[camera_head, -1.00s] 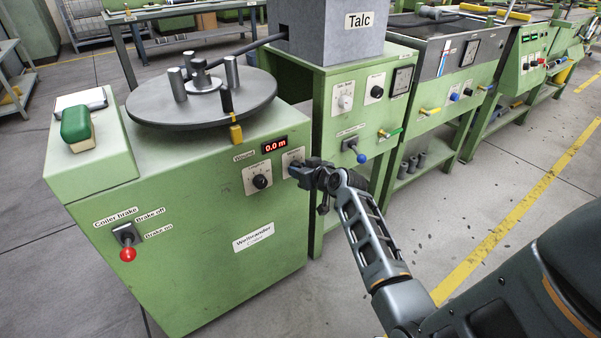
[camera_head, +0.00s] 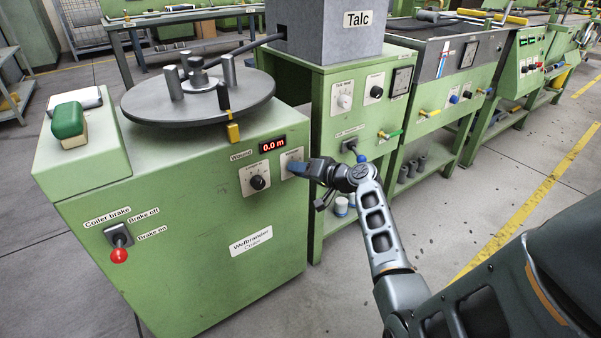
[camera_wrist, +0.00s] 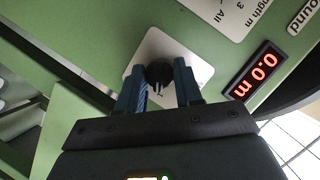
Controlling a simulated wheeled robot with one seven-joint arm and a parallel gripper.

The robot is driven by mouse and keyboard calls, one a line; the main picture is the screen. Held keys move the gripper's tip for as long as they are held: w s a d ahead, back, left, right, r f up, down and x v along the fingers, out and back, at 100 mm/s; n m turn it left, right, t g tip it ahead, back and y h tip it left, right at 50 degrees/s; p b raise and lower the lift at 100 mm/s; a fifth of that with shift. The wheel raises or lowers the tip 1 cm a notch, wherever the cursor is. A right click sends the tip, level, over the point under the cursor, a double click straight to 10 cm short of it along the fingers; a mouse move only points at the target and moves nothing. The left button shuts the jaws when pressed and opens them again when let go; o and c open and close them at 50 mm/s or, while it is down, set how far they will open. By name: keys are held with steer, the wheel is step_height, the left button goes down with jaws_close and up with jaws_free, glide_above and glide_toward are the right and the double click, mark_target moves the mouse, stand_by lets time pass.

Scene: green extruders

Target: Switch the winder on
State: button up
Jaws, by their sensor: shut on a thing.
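The winder (camera_head: 190,270) is a green cabinet with a round grey turntable (camera_head: 200,100) on top. Its red display (camera_head: 272,144) reads 0.0 m. A white mark shows on the knob's lower edge. The plate's lettering is mostly hidden. The display also shows in the wrist view (camera_wrist: 255,76).
A second black knob (camera_head: 258,182) sits left of my gripper. The coiler brake lever (camera_head: 119,255) with a red ball is at lower left. A green bench (camera_head: 336,100) with the grey Talc box (camera_head: 325,28) stands close on the right. Open floor lies in front.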

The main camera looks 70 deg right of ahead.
steer(key=shift+s+f, duration=0.1)
stand_by(0.3)
steer(key=o, duration=1)
steer(key=shift+o, duration=0.2)
steer(key=p+v, duration=0.1)
steer(key=v, duration=0.6)
steer(key=shift+s, duration=0.4)
